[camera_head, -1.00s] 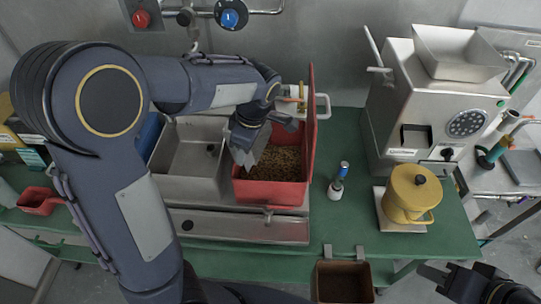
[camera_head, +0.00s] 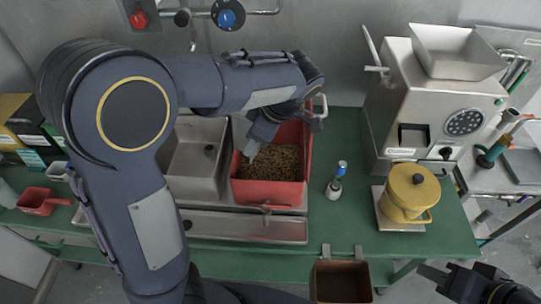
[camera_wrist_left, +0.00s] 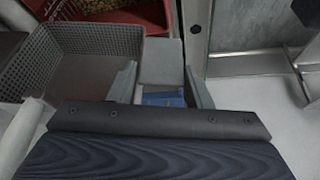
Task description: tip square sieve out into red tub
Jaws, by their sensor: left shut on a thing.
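The square sieve (camera_wrist_left: 70,70) is a dark mesh basket at the upper left of the left wrist view. Its visible inside looks empty. My left gripper (camera_wrist_left: 162,82) is shut on its grey handle piece (camera_wrist_left: 160,60). In the head view my left gripper (camera_head: 252,148) is over the left part of the red tub, and the sieve cannot be made out clearly there. The red tub (camera_head: 268,193) holds brown beans or grounds (camera_head: 275,165); the tub (camera_wrist_left: 125,20) also shows behind the sieve. My right gripper (camera_head: 437,278) is at the lower right, apart from the table.
A steel sink (camera_head: 197,185) adjoins the tub on the left. A small bottle (camera_head: 335,188) stands to its right, then a yellow canister (camera_head: 407,200) and the grinder (camera_head: 430,100). The green table (camera_head: 355,225) is clear near the bottle.

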